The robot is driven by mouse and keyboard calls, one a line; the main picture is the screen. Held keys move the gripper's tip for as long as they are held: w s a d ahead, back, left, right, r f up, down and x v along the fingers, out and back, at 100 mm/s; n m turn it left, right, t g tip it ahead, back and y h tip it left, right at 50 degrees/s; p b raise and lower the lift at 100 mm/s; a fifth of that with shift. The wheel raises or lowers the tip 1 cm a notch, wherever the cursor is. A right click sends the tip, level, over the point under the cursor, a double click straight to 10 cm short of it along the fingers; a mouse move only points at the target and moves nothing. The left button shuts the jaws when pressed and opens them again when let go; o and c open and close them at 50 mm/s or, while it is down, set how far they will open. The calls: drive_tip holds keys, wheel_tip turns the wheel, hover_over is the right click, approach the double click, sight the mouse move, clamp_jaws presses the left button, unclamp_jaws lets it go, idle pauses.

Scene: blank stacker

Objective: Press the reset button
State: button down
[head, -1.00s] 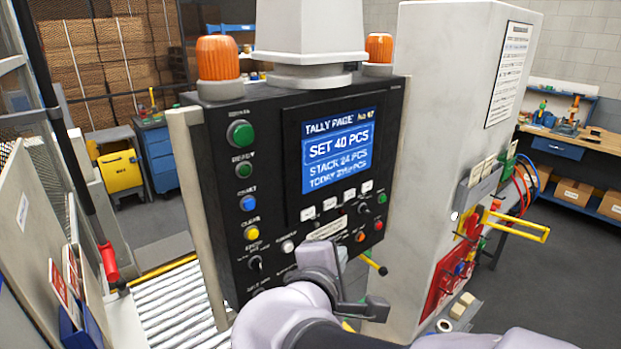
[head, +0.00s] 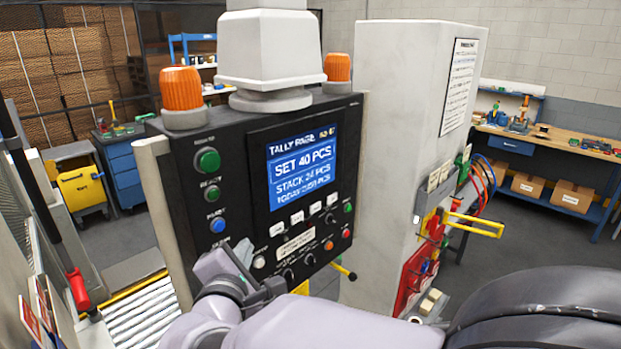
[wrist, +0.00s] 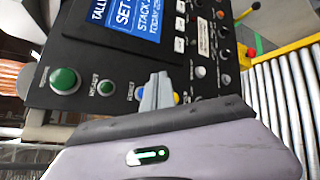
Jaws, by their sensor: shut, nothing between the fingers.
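The black control panel (head: 240,180) has a column of buttons down its left side: a large green button (head: 207,160), a smaller green button (head: 211,194) and a blue button (head: 217,226). Their labels are too blurred to tell surely which reads reset. My gripper (head: 238,262) is shut and empty in front of the panel's lower left, below the blue button. In the wrist view my closed fingertips (wrist: 157,84) lie between the blue button (wrist: 139,93) and a yellow button (wrist: 177,98), partly covering both. Contact cannot be told. The yellow button is hidden in the head view.
A blue screen (head: 301,167) sits right of the column, with white keys (head: 297,217) and small knobs beneath. Orange beacons (head: 181,88) top the panel. A pale cabinet (head: 400,130) stands to the right. A roller conveyor (head: 140,320) lies at lower left.

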drive_tip(key=shift+w+a+p, duration=0.25)
drive_tip(key=shift+w+a, duration=0.65)
drive_tip(key=shift+a, duration=0.2)
drive_tip(key=shift+w+a+p, duration=0.2)
drive_tip(key=shift+w+a, duration=0.7)
drive_tip(key=shift+a, duration=0.15)
drive_tip(key=shift+w, duration=0.1)
idle(0.3)
drive_tip(key=shift+w+a+b, duration=0.2)
drive_tip(key=shift+a+b, duration=0.1)
drive_tip(key=shift+w+a, duration=0.25)
drive_tip(key=shift+a, duration=0.05)
idle(0.7)
drive_tip(key=shift+s+d+b, duration=0.1)
drive_tip(key=shift+b, duration=0.25)
drive_tip(key=s+d+b, duration=0.4)
drive_tip(key=d, duration=0.1)
idle(0.7)
idle(0.4)
